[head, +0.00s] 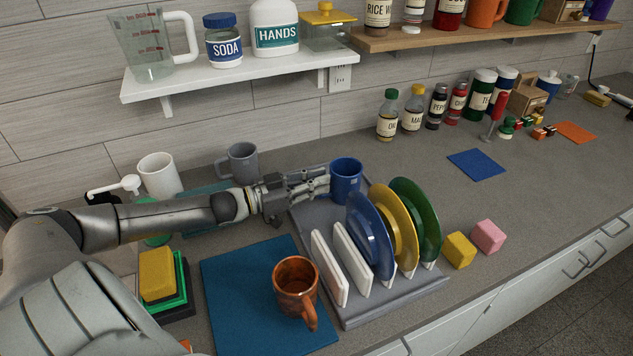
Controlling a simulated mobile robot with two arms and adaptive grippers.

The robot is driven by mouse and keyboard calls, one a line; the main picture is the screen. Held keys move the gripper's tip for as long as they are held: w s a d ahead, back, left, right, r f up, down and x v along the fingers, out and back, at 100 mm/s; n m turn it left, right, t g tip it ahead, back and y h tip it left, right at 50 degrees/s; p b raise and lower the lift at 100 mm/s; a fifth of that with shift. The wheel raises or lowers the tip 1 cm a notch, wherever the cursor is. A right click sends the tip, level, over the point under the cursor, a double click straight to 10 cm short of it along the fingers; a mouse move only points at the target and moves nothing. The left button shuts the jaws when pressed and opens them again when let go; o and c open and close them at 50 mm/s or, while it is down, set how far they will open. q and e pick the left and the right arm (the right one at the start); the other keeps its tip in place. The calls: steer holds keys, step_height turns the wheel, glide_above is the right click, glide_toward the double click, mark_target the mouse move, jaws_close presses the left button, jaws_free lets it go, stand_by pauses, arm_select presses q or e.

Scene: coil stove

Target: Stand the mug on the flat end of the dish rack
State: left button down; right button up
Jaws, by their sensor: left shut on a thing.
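A blue mug (346,184) is upright at the far, flat end of the grey dish rack (384,305). My left gripper (318,182) reaches in from the left and is shut on the blue mug at its left side. The fingers partly hide that side and its handle. I cannot tell whether the mug's base touches the rack. The rack holds a blue plate (366,238), a yellow plate (400,225) and a green plate (420,215) on edge, with white slats at the near end. My right gripper is not in view.
A copper mug (296,286) stands on a blue mat (235,290) in front. A grey mug (243,163) and a white mug (159,175) stand behind my arm. Yellow (459,250) and pink (488,236) blocks lie right of the rack. The counter further right is mostly clear.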

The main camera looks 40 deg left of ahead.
arm_select(q)
steer(key=c, duration=1.5)
jaws_free()
steer(key=shift+s, duration=0.1)
steer(key=shift+s+a, duration=0.35)
steer(key=shift+s, duration=0.2)
steer(key=v, duration=0.3)
steer(key=shift+s, duration=0.1)
steer(key=shift+p+v, duration=1.75)
steer(key=shift+v, duration=1.95)
